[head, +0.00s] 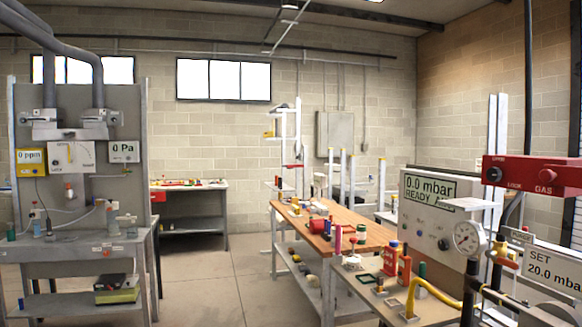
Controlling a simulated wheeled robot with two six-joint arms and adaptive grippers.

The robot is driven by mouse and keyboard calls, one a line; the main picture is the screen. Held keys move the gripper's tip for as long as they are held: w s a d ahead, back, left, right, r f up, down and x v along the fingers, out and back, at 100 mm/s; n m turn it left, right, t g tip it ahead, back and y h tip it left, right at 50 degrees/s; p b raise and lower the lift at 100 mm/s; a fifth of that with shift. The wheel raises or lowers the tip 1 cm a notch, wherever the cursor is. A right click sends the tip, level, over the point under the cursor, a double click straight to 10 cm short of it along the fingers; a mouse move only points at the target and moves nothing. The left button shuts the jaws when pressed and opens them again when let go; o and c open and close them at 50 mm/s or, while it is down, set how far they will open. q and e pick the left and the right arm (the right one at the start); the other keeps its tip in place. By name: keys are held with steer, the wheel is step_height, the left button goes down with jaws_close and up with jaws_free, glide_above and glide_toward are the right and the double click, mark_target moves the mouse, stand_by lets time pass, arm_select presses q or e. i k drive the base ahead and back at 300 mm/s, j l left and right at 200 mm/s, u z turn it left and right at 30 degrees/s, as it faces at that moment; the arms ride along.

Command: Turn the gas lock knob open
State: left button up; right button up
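The red gas box (533,189) is at the right edge of the head view, with white lettering reading LOCK and GAS on its front. A round black knob (493,174) sits on its left part, beside the word LOCK, with small lettering above it that looks like OPEN. The knob's exact turn is too small to tell. A round red button or knob (547,175) sits further right on the same face, above the word GAS. Neither of my grippers shows in this view, and nothing is seen touching the black knob.
Left of the red box are a panel (425,190) reading 0.0 mbar READY and a round gauge (467,238). A sign (552,267) reads SET 20.0 mba. A yellow hose (432,290) curves below. A wooden bench (370,238) holds small items. Floor (215,285) is clear centre-left.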

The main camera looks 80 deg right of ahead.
mark_target(493, 175)
steer(key=z, duration=4)
